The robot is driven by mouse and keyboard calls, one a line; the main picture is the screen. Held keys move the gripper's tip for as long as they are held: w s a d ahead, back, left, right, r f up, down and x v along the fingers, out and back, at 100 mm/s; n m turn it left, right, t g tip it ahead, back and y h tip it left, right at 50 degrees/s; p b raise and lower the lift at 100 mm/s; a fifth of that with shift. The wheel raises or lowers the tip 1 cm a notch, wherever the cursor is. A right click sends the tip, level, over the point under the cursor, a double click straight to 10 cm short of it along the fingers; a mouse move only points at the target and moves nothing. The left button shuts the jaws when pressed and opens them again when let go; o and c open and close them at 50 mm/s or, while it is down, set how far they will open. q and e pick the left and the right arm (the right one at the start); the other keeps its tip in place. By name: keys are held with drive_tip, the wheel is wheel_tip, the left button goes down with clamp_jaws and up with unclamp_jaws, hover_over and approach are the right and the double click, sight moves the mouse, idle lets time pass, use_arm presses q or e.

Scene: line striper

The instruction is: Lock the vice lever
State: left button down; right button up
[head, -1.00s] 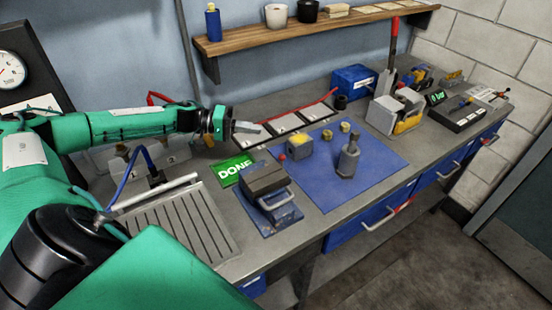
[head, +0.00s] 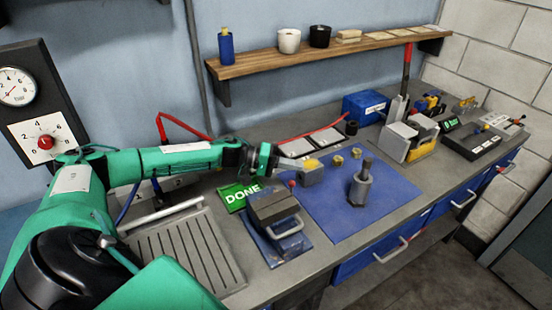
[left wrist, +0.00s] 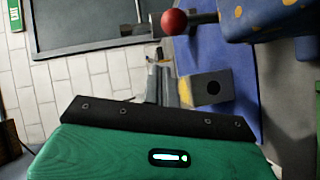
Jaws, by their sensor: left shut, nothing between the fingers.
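The vice (head: 275,207) stands on the bench left of the blue mat, grey on top with a blue base and a curved grey handle at its front. A red ball (head: 292,184) sits at its back right. In the left wrist view the red ball (left wrist: 174,21) is on a short dark rod beside a blue, yellow-spotted body (left wrist: 265,20). My left gripper (head: 290,163) is shut and empty, above and behind the vice, near a grey and yellow block (head: 312,174). Its fingers (left wrist: 166,88) point past the red ball, apart from it. My right gripper is out of view.
A green DONE sign (head: 240,196) lies left of the vice. A grooved tray (head: 190,250) is at front left. The blue mat (head: 345,215) holds a grey metal cylinder (head: 361,188) and small brass pieces. A wooden shelf (head: 330,52) hangs above. The mat's front is clear.

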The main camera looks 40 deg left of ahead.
use_arm(q)
drive_tip(key=s, duration=0.2)
drive_tip(key=s+p, duration=0.1)
drive_tip(key=s, duration=0.1)
drive_tip(key=shift+d+f, duration=0.3)
drive_tip(key=shift+f, duration=0.05)
drive_tip(key=p, duration=0.3)
drive_tip(key=d+r+m+y+p, duration=0.1)
drive_tip(key=p, duration=0.2)
drive_tip(key=shift+s+d, duration=0.2)
drive_tip(key=shift+s, duration=0.1)
drive_tip(key=shift+d+f+m+y+p, duration=0.15)
drive_tip(key=shift+m+y+p, duration=0.2)
drive_tip(key=shift+p, duration=0.25)
drive_tip(key=shift+f, duration=0.1)
